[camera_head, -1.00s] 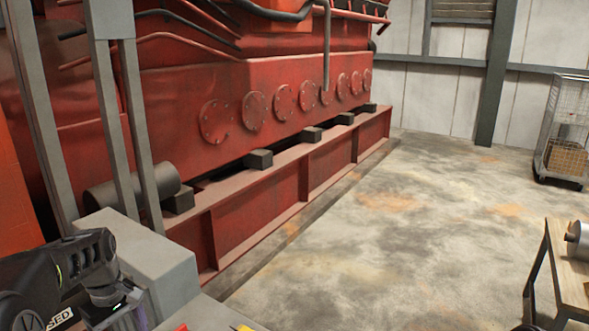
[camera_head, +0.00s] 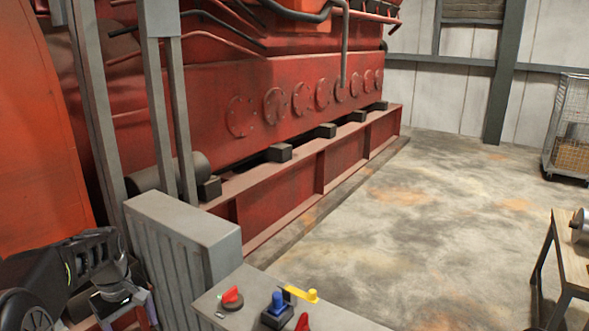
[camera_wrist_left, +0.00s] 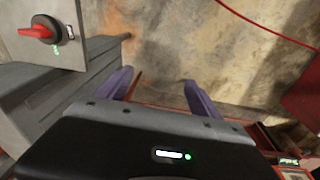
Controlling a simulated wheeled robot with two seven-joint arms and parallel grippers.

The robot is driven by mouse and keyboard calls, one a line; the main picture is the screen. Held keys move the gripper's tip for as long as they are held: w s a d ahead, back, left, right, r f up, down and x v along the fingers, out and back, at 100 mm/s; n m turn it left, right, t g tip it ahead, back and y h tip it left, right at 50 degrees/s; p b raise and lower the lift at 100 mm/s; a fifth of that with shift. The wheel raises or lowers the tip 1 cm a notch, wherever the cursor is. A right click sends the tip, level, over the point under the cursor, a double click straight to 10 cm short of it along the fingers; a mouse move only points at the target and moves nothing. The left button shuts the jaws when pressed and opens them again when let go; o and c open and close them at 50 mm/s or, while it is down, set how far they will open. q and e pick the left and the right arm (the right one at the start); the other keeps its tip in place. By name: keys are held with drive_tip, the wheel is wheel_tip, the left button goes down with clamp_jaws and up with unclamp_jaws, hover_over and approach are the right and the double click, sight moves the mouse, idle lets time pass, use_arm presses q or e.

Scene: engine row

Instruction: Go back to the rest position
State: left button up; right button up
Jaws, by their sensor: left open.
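My left gripper (camera_head: 125,314) is at the lower left of the head view, left of the grey ribbed cabinet. Its fingers are partly cut off by the bottom edge there. In the left wrist view its two purple fingers (camera_wrist_left: 160,88) are spread apart, with nothing between them but floor behind. A red rotary switch (camera_wrist_left: 38,32) on a grey box is at the top left of that view, apart from the fingers. My right gripper is not in view.
A grey cabinet (camera_head: 185,245) stands close to my left arm. A panel (camera_head: 240,280) with red, blue and yellow controls is at bottom centre. The red engine (camera_head: 220,75) fills the left and back. A wooden table (camera_head: 567,247) stands right, a wire cart (camera_head: 567,125) behind. Open floor lies between.

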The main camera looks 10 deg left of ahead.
use_arm(q)
drive_tip(key=w+d+f+m+t, duration=0.3)
drive_tip(key=w+d+f+m, duration=0.25)
drive_tip(key=d+f, duration=0.35)
drive_tip(key=s+d+f+m+h, duration=0.1)
drive_tip(key=s+d+f+m, duration=0.15)
drive_tip(key=d+f, duration=0.55)
drive_tip(key=s+d+f+g+h, duration=0.1)
drive_tip(key=s+d+f, duration=0.4)
drive_tip(key=s, duration=0.4)
drive_tip(key=s+d+f+m+g+h, duration=0.1)
drive_tip(key=s+d+f, duration=0.4)
drive_tip(key=s+d, duration=0.2)
drive_tip(key=s+d+f+g+h, duration=0.1)
drive_tip(key=s+d+f, duration=0.4)
drive_tip(key=s, duration=0.5)
drive_tip(key=shift+s+d+f+m+g+h, duration=0.15)
drive_tip(key=shift+s+d+m+g+h, duration=0.15)
drive_tip(key=shift+s+d+m, duration=0.15)
